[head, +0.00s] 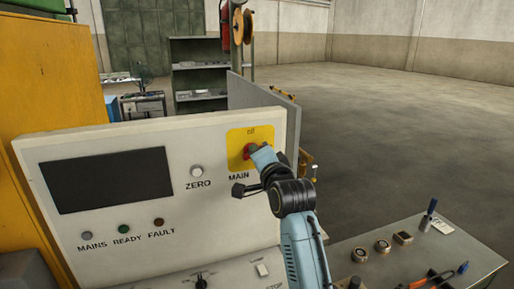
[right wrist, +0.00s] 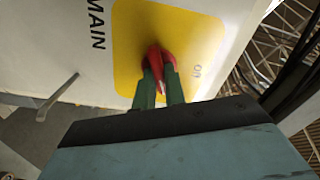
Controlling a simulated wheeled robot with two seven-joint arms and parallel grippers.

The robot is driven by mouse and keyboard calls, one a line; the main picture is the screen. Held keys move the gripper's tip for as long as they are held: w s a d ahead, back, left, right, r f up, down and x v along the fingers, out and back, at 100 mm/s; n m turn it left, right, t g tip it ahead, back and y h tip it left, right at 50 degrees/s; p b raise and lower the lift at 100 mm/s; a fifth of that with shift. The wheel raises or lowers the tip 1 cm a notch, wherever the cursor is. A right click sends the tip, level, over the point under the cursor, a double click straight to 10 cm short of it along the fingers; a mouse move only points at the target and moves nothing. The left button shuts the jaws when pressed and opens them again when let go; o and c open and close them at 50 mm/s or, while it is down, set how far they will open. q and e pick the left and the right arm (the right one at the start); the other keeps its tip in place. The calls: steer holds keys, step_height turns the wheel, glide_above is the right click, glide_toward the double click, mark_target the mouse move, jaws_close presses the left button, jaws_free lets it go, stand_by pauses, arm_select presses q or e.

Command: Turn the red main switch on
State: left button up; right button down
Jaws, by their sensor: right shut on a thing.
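The red main switch (head: 247,151) sits on a yellow plate (head: 262,135) at the upper right of the light control panel (head: 110,238), above the label MAIN. In the head view my right gripper (head: 254,152) is at the switch and covers part of it. The right wrist view shows the red switch (right wrist: 156,58) between the two green fingers of my right gripper (right wrist: 158,80), which is shut on it. The text at the top edge of the yellow plate is too small to read surely. My left gripper is not in view.
The panel also carries a dark screen (head: 108,180), a white ZERO button (head: 197,171), several small lamps and a black knob (head: 201,282). A metal table (head: 440,250) with small parts and tools stands at the lower right. The floor behind is open.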

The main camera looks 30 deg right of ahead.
steer(key=m+p, duration=0.3)
steer(key=m, duration=0.1)
steer(key=shift+f+m+p, duration=0.1)
steer(key=shift+m+p, duration=0.2)
steer(key=shift+m, duration=0.1)
stand_by(0.4)
steer(key=c, duration=1.5)
jaws_free()
steer(key=shift+o, duration=0.2)
